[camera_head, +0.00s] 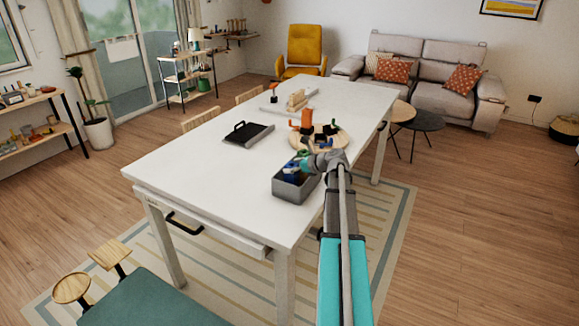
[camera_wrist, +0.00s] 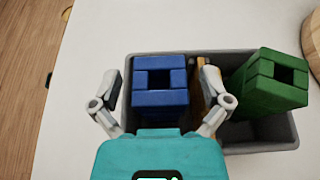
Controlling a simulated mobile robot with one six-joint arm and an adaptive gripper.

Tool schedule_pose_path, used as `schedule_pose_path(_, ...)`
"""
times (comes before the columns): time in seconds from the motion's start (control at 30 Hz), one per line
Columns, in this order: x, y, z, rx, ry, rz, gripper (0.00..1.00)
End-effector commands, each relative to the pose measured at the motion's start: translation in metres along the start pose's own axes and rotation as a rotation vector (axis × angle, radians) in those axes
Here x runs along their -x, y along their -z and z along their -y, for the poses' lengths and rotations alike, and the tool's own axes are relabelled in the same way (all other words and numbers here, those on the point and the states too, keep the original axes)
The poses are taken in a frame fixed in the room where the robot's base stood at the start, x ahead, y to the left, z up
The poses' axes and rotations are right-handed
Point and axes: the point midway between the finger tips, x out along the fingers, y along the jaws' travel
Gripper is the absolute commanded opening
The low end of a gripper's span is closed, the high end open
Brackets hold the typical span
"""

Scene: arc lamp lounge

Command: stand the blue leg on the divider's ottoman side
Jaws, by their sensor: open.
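The blue leg (camera_wrist: 160,97), a blocky blue piece with a square notch, is in a grey bin (camera_head: 296,188) on the white table; the bin's rim (camera_wrist: 262,146) also shows in the wrist view. My gripper (camera_wrist: 163,88) is open, its fingers on either side of the blue leg, with gaps visible. A thin brown strip (camera_wrist: 197,88) stands between the blue leg and the right finger; I cannot tell if it is the divider. My gripper partly covers the bin in the head view.
A green piece (camera_wrist: 268,85) leans in the bin's right part. Beyond the bin are a round wooden board (camera_head: 320,146) with several coloured pieces, a black tray (camera_head: 248,134) and pale wooden pieces (camera_head: 296,99). The table's near left part (camera_head: 200,170) is clear.

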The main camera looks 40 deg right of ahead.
Motion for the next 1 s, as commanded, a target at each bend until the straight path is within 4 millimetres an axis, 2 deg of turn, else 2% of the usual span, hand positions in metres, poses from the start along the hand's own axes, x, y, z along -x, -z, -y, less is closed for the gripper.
schedule_pose_path(0.4,0.067,-0.003,-0.001,-0.001,0.002,0.000,0.97)
schedule_pose_path(0.6,0.094,-0.002,-0.001,0.000,0.001,0.000,0.97)
schedule_pose_path(0.8,0.108,-0.001,0.000,0.000,0.000,0.000,0.97)
schedule_pose_path(1.0,0.111,0.000,0.000,0.000,0.000,0.000,0.97)
